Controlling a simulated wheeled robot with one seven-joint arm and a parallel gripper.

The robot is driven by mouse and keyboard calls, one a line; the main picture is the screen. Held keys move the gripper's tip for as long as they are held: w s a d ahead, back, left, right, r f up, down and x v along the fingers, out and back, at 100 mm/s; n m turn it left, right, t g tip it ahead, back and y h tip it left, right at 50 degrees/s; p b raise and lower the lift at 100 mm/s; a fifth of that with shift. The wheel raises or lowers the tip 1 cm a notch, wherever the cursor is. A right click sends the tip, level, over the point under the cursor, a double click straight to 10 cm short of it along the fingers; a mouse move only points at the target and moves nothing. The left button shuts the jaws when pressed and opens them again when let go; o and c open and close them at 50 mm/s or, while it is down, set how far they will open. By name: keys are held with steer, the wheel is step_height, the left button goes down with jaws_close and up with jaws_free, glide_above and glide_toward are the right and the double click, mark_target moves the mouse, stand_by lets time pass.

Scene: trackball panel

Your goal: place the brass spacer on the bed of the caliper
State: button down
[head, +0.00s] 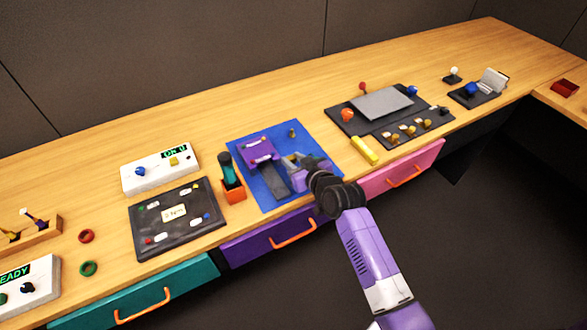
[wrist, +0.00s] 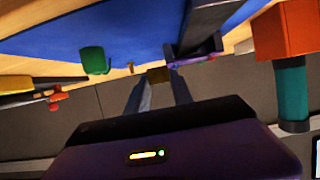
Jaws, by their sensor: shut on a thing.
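The brass spacer (wrist: 158,75) is a small dull-gold block between the fingertips of my gripper (wrist: 160,82) in the wrist view. My gripper (head: 291,160) is shut on it. In the head view the spacer cannot be made out clearly at the fingertips. The caliper (head: 259,151) has a purple jaw part and a dark grey bar (head: 274,184) on a blue mat (head: 248,185). My gripper is just right of the caliper in the head view. In the wrist view the caliper's purple part (wrist: 194,50) is to the right of the spacer and apart from it.
An orange holder (head: 233,192) with a teal-handled tool stands left of the mat. A small brass peg (head: 292,133) is on the mat's far part. A green block (wrist: 94,60) shows in the wrist view. A yellow bar (head: 364,150) and trackball panel lie right.

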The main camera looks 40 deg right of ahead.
steer(key=shift+f, duration=1.9)
steer(key=shift+f, duration=0.15)
steer(key=c, duration=1.1)
jaws_free()
